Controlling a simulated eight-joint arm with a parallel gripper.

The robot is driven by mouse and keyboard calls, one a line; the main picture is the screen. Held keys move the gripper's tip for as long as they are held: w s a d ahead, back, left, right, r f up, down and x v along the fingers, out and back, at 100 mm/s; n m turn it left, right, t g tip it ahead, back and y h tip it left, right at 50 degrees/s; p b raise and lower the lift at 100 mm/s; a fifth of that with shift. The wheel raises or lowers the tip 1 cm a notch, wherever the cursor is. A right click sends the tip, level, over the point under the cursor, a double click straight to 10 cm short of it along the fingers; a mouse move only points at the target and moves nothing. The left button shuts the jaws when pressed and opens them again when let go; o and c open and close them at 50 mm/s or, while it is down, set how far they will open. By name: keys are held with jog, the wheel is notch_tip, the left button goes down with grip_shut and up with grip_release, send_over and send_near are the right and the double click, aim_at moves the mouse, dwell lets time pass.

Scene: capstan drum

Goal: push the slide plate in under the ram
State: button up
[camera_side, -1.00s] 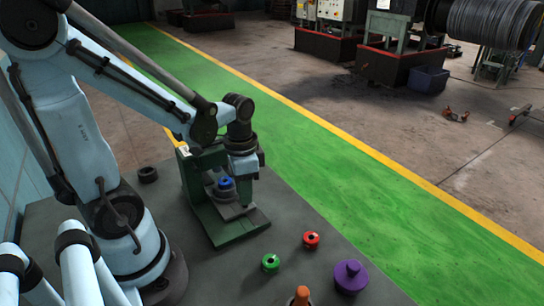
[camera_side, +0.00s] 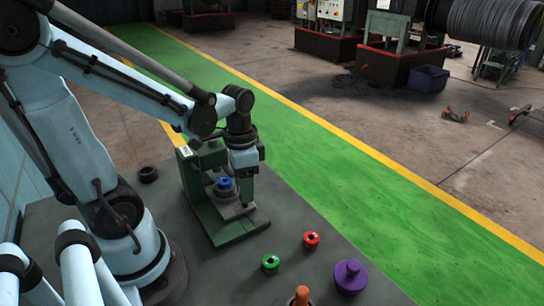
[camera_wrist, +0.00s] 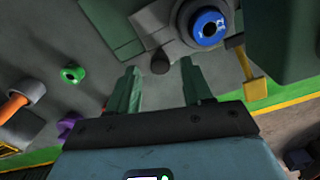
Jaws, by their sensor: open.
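The green press (camera_side: 192,205) stands on the dark table. The grey slide plate (camera_side: 232,211) lies on the press bed, carrying a grey holder with a blue ring-shaped part (camera_side: 225,183). In the wrist view the blue part (camera_wrist: 208,27) and the grey plate (camera_wrist: 155,22) are at the top. A dark round knob (camera_wrist: 160,62) shows at the plate's near edge, just beyond the gap between my fingertips. My gripper (camera_wrist: 160,70) is open, with nothing between its fingers. In the side view my wrist hides part of the press, and the ram cannot be made out clearly.
A green part (camera_side: 271,262), a red part (camera_side: 311,240), a purple knobbed piece (camera_side: 350,275) and an orange-topped peg (camera_side: 301,295) stand on the table at the front right. A dark ring (camera_side: 148,174) lies left of the press. A yellow lever (camera_wrist: 252,75) sticks out beside the press.

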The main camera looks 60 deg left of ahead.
notch_tip(320, 180, up, 10)
jog(key=shift+r, duration=0.25)
dwell(0.4)
jog(key=shift+f+m, duration=6)
grip_shut()
